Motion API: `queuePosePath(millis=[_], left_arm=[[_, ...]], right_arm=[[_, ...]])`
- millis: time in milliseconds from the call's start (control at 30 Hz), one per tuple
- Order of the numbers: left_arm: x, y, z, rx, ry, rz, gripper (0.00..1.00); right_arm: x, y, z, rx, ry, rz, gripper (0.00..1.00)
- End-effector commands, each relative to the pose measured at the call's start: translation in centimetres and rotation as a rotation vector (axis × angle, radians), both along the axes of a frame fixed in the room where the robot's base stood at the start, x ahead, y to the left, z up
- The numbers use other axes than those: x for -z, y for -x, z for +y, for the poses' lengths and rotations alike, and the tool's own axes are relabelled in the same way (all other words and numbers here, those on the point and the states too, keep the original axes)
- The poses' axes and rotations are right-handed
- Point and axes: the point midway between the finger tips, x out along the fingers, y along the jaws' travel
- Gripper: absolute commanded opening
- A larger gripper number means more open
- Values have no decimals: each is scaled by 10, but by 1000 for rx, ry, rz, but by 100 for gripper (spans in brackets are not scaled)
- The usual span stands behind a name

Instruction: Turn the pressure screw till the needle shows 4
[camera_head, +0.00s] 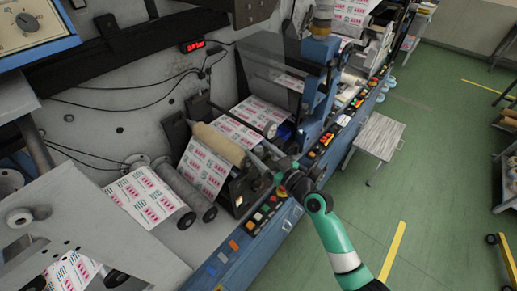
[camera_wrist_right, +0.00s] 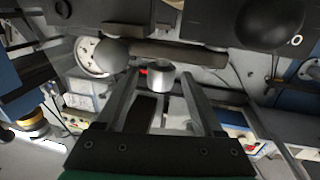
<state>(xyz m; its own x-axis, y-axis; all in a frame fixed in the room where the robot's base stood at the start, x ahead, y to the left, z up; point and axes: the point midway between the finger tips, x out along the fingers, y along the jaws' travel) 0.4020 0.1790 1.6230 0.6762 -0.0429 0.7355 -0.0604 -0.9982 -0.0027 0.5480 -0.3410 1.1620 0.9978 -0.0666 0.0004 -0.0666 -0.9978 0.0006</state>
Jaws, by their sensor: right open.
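My right gripper (camera_head: 262,151) reaches in from the lower right over the web path, beside a tan roller (camera_head: 220,143). In the right wrist view its two fingers (camera_wrist_right: 160,78) are spread apart. A short metallic cylinder (camera_wrist_right: 161,84), which looks like the pressure screw, shows between the fingertips; I cannot tell whether they touch it. A round white dial (camera_wrist_right: 92,62) is left of the fingers, partly covered by a dark rounded part; its needle cannot be read. A small round pale face (camera_head: 270,130) near the gripper in the head view may be this dial. My left gripper is not in view.
Printed web (camera_head: 245,122) runs over rollers close to the gripper. A row of coloured buttons (camera_head: 262,212) lines the machine's front edge. A dark rounded knob (camera_wrist_right: 270,22) and a dark bar (camera_wrist_right: 180,52) lie beyond the fingers. Green floor is open at right, with a stool (camera_head: 380,135).

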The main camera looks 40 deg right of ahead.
Motion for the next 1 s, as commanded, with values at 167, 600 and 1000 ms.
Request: queuePosePath(millis=[167, 600, 1000], left_arm=[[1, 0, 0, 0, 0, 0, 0], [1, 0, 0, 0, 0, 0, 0], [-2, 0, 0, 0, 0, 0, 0]], right_arm=[[0, -10, 0, -1, 0, 0, 69], [0, -10, 0, -1, -1, 0, 24], [-1, -10, 0, 5, -2, 2, 0]])
